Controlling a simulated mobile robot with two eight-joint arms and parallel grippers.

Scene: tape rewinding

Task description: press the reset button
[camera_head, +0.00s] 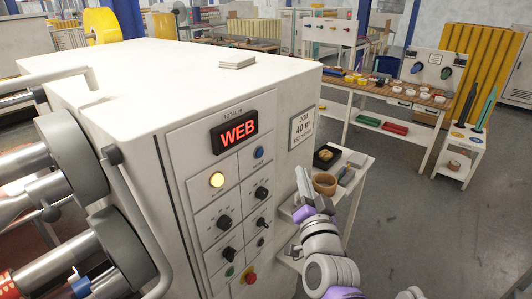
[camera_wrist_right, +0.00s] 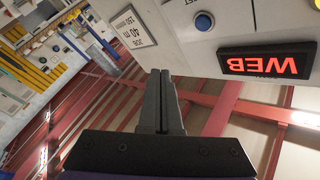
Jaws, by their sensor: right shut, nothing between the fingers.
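The blue button (camera_head: 258,152) is on the white machine's front panel (camera_head: 203,165), to the right of and below the red WEB display (camera_head: 234,131). The wrist view is upside down; there the blue button (camera_wrist_right: 204,21) sits at the top beside the display (camera_wrist_right: 267,64), under a partly cut-off label. My right gripper (camera_head: 302,178) is to the right of the panel and lower than the button, apart from it. Its fingers are together and empty, also in the wrist view (camera_wrist_right: 160,76). My left gripper is not in view.
A lit yellow lamp (camera_head: 217,180), several black knobs and a red button (camera_head: 251,278) are on the same panel. Large rollers (camera_head: 72,150) fill the left. Open floor (camera_head: 430,240) is at right.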

